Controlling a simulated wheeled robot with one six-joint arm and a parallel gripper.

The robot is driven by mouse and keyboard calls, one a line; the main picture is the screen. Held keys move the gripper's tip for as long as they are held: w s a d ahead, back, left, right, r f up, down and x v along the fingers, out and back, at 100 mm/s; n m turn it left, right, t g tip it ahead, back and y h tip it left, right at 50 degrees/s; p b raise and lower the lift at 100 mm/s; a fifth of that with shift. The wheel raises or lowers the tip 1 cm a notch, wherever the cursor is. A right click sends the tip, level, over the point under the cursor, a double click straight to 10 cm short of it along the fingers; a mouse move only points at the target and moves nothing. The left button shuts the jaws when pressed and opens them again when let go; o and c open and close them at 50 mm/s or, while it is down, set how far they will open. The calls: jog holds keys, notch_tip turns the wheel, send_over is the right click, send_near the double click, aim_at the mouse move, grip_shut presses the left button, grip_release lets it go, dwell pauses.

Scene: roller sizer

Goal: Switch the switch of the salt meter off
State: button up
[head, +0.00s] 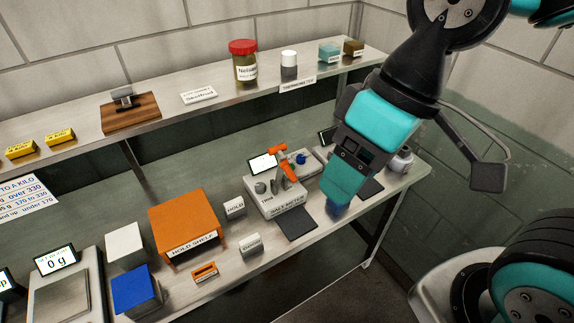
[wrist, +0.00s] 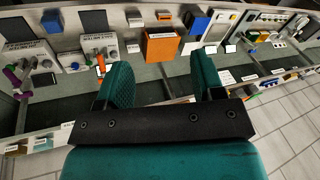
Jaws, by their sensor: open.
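The salt meter (head: 281,204) is a pale grey box on the lower bench in the head view, with a lit white screen (head: 262,163), small grey knobs and a slanted orange lever (head: 279,150) on top. A dark pad lies at its front. What looks like the same meter (wrist: 98,43) shows left of the gripper in the wrist view, its orange lever (wrist: 101,70) by the left finger. I cannot make out which part is the switch or its position. My gripper (head: 338,207) points down just right of the meter, its fingers (wrist: 162,78) apart and empty.
An orange hold shelf (head: 187,223) stands left of the meter, with small labelled blocks between. A second device with a blue knob (head: 300,158) is partly hidden behind my gripper. A raised shelf (head: 216,86) with jars runs behind. A scale (head: 66,287) stands far left.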

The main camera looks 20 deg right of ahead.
jog(key=w+d+f+m+h+b, duration=0.1)
jog(key=w+f+m+b, duration=0.1)
jog(key=w+f, duration=0.1)
jog(key=w+d+f+m+h+b, duration=0.1)
jog(key=w+d+f+m+b, duration=0.1)
jog(key=w+f+b, duration=0.1)
jog(key=w+d+f+m+h+b, duration=0.1)
jog(key=w+d+f+m+b, duration=0.1)
jog(key=w+f, duration=0.3)
jog(key=shift+d+f+h+b, duration=0.25)
jog(key=shift+f+h+b, duration=0.25)
jog(key=shift+f, duration=0.55)
grip_shut()
jog(key=w+d+f+m+h+b, duration=0.3)
jog(key=w+d+f+m+b, duration=0.2)
jog(key=f, duration=0.3)
jog(key=w+d+f+m+h+b, duration=0.4)
jog(key=w+d+f+m+b, duration=0.1)
jog(key=f, duration=0.3)
jog(key=shift+w+d+m+g+h, duration=0.3)
jog(key=shift+w+d+m+g, duration=0.1)
jog(key=shift+w+m, duration=0.25)
